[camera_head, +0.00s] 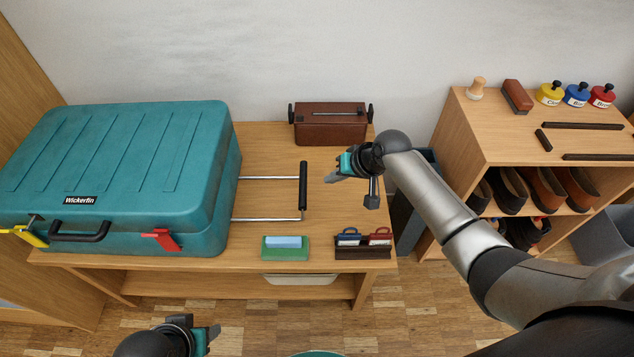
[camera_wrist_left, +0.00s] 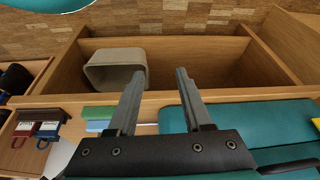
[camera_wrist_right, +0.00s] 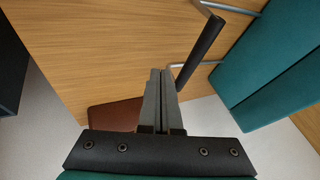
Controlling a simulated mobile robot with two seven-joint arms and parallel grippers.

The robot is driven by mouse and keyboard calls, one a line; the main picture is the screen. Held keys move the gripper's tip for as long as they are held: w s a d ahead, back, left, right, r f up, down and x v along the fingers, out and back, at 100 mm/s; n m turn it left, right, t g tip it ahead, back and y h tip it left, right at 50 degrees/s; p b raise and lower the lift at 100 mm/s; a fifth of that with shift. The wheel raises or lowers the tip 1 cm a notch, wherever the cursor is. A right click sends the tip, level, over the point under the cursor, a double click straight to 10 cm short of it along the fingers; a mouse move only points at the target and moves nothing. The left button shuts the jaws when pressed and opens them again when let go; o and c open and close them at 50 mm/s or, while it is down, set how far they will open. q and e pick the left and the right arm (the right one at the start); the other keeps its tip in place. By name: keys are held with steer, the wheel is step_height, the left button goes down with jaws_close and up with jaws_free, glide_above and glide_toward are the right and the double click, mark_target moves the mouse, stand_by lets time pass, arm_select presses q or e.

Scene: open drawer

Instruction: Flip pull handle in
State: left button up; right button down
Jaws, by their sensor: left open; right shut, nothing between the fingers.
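A teal suitcase (camera_head: 110,170) lies flat on the wooden bench. Its pull handle (camera_head: 303,186), a black grip on two metal rods, extends to the right from the suitcase's side. My right gripper (camera_head: 334,177) is shut and empty, a little to the right of the black grip and apart from it. In the right wrist view the shut fingers (camera_wrist_right: 161,88) point beside the black grip (camera_wrist_right: 201,52). My left gripper (camera_head: 207,338) is at the bottom of the head view. In the left wrist view its fingers (camera_wrist_left: 155,98) are apart, with nothing between them.
A brown box (camera_head: 330,128) stands at the bench's back edge. A green block with a blue top (camera_head: 285,247) and a dark holder with tags (camera_head: 363,250) sit at the front. A shoe shelf (camera_head: 480,145) stands right. Bare bench top (camera_head: 270,150) lies around the rods.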

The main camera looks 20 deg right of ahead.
steer(key=a, duration=0.1)
steer(key=a+b, duration=0.1)
steer(key=shift+w+a+f, duration=0.3)
steer(key=shift+w+f, duration=0.1)
arm_select(q)
steer(key=shift+t, duration=0.3)
steer(key=shift+r+b, duration=0.3)
steer(key=shift+r, duration=1.8)
arm_select(e)
steer(key=shift+w+a, duration=0.2)
steer(key=shift+a, duration=0.45)
steer(key=shift+a, duration=0.25)
steer(key=a, duration=0.1)
steer(key=w+a+p, duration=0.1)
steer(key=a, duration=0.3)
steer(key=shift+w+r+p, duration=0.1)
steer(key=shift+w+p, duration=0.15)
steer(key=shift+p, duration=0.1)
steer(key=a, duration=0.2)
steer(key=w+a, duration=0.1)
steer(key=a, duration=0.1)
steer(key=w+a, duration=0.1)
steer(key=a, duration=0.2)
steer(key=shift+w+a, duration=0.15)
steer(key=shift+a, duration=0.3)
arm_select(q)
step_height(320, 180, down, 3)
steer(key=shift+r, duration=0.1)
arm_select(e)
steer(key=shift+a, duration=0.1)
